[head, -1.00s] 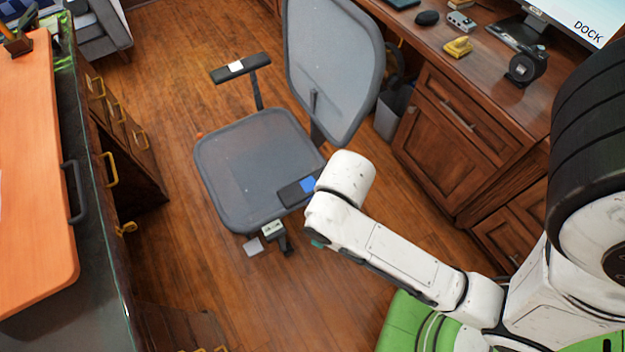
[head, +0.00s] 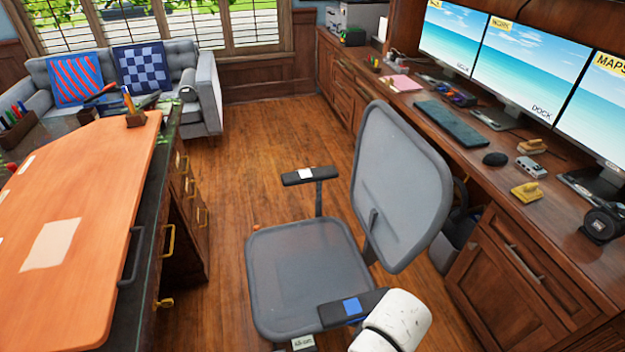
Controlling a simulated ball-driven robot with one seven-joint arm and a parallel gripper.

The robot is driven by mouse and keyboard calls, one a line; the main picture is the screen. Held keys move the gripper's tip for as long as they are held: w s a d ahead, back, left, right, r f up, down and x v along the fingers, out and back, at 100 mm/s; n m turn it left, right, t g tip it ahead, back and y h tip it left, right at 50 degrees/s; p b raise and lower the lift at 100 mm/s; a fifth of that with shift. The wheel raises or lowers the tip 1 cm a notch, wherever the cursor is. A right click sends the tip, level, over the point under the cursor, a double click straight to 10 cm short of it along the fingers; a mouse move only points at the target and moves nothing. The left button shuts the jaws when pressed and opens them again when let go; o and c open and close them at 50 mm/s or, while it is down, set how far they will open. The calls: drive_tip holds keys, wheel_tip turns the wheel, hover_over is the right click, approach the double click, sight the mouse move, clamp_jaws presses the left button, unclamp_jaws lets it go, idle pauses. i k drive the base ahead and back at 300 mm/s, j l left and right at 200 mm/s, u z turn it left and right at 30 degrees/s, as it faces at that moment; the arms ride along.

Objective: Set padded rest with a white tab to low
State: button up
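A grey office chair stands on the wood floor in the head view, with a mesh seat (head: 295,275) and a tall backrest (head: 400,185). Its far padded rest (head: 311,176) is black with a white tab (head: 306,173) on top and stands on a dark post, well above the seat. Its near padded rest (head: 338,311) has a blue tab (head: 352,306). A white rounded part of my arm shows at the bottom, beside or over the near rest's end. My gripper is not in view.
An orange-topped desk (head: 100,205) with drawers stands at left. A wooden counter (head: 480,150) with monitors, a keyboard (head: 450,123) and a mouse runs along the right. A grey sofa (head: 203,85) stands at the back. Floor (head: 270,135) beyond the chair is clear.

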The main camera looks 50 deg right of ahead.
sight(307, 174)
drive_tip(key=i+l+z, duration=0.4)
drive_tip(key=i+l, duration=0.9)
